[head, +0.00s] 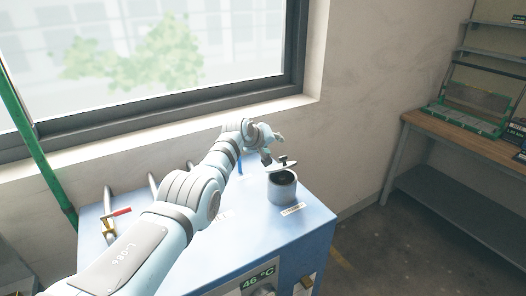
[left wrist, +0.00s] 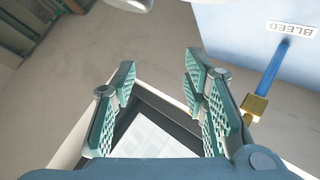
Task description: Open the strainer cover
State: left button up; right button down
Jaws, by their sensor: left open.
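The strainer is a grey cylindrical pot (head: 283,191) on top of the blue cabinet. Its pale disc cover (head: 279,167), with a dark T-shaped handle, sits above the back of the rim. The dark inside of the pot shows below the cover. Whether the cover is hinged cannot be told. My left gripper (head: 273,147) is just behind and above the cover, open, with nothing visible between its fingers. In the left wrist view its teal finger pads (left wrist: 160,105) are spread wide. My right gripper is in neither view.
The blue cabinet (head: 255,237) carries a red-handled valve (head: 121,211), pipes and a "46 °C" display (head: 257,277). A blue lever with a brass fitting (left wrist: 255,104) is beside the "BLEED" label in the wrist view. A window and wall stand behind; a workbench (head: 470,147) is at right.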

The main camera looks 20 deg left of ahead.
pick_arm(q)
jog(key=s+a, duration=0.1)
jog(key=s, duration=1.1)
jog(key=shift+s+a, duration=0.35)
jog(key=shift+s, duration=0.05)
jog(key=shift+d+r, duration=0.1)
